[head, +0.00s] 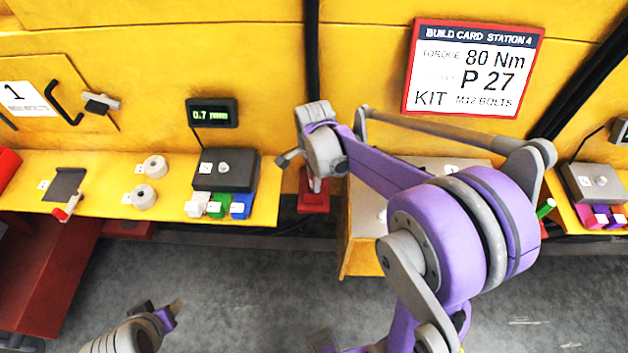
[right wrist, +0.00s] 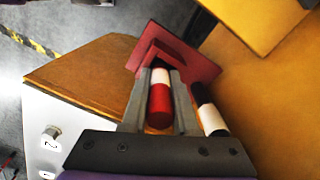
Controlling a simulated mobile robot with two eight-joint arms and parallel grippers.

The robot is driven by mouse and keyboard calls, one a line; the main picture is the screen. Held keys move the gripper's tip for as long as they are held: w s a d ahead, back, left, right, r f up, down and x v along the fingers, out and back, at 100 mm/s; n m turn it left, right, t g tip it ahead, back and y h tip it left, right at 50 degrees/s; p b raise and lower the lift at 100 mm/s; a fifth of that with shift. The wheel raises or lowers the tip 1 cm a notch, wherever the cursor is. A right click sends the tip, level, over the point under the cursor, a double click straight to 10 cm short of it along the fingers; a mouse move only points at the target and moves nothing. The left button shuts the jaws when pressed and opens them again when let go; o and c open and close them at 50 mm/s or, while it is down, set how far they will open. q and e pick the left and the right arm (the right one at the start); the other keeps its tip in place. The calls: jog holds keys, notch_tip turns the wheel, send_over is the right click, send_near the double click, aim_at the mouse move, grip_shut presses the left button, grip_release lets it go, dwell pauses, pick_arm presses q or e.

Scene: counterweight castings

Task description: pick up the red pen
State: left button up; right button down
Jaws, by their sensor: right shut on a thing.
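The red pen (right wrist: 160,102), a thick red cylinder with a white band, is between the two grey fingers of my right gripper (right wrist: 160,85) in the right wrist view. The gripper is shut on it. A red holder (right wrist: 192,62) is just beyond the pen's far end; I cannot tell whether they touch. In the head view my right gripper (head: 316,184) points down at a red block (head: 313,203) at the counter gap; the pen is not discernible there. My left gripper (head: 160,309) is low at the left, away from the counter; its opening is unclear.
In the head view a dark box (head: 226,171), two white rolls (head: 155,167) and a small red-and-white item (head: 67,208) are on the left counter. A green cylinder (head: 545,208) is at the right.

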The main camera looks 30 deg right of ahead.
notch_tip(320, 180, up, 10)
jog(key=shift+f+p, duration=0.1)
jog(key=shift+p, duration=0.2)
jog(key=shift+s+d, duration=0.1)
jog(key=shift+d, duration=0.05)
